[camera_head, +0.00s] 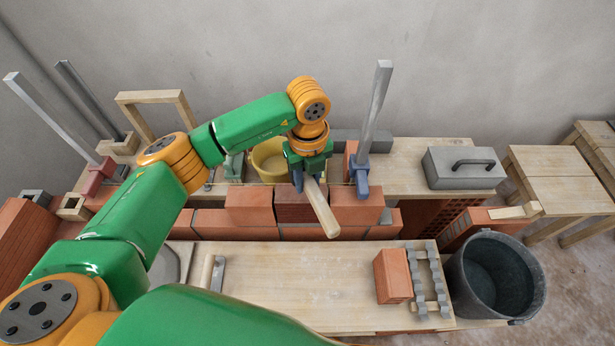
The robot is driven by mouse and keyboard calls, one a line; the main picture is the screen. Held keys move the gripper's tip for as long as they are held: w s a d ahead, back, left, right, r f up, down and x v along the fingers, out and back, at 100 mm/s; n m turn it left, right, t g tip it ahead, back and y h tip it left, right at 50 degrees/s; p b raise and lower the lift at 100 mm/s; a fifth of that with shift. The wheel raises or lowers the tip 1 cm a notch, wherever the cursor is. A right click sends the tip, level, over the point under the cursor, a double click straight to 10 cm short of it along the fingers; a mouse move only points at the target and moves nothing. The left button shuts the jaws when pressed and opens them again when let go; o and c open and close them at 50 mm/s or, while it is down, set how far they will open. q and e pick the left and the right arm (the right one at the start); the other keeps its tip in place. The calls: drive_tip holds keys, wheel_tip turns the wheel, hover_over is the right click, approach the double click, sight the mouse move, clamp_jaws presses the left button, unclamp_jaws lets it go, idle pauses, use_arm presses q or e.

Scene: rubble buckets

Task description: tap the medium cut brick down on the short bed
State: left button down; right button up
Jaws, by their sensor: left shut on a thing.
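My left gripper (309,177) is shut on a tool with a pale wooden handle (322,208). The handle slants down toward me, across the front of the brick wall, and the gripper hides the tool's other end. A darker red brick (295,214) sits in the wall's upper course between two orange bricks (249,207) (356,207), partly behind the handle. It looks like the medium cut brick, but I cannot be sure. I cannot tell whether the tool touches it. The bed under it is hidden. My right gripper is not in view.
A brick piece (393,276) and a notched grey rack (427,283) lie on the front board (300,285). A dark bucket (494,276) stands right. A yellow bucket (266,160), an upright post (375,115) and a handled grey block (462,170) stand behind. The front board's middle is clear.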

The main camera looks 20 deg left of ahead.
use_arm(q)
drive_tip(key=shift+f+b, duration=1)
drive_tip(key=shift+f, duration=0.75)
drive_tip(key=shift+f, duration=0.1)
drive_tip(key=shift+s+f, duration=0.1)
idle(0.6)
drive_tip(key=shift+f+b, duration=0.1)
drive_tip(key=shift+b, duration=0.2)
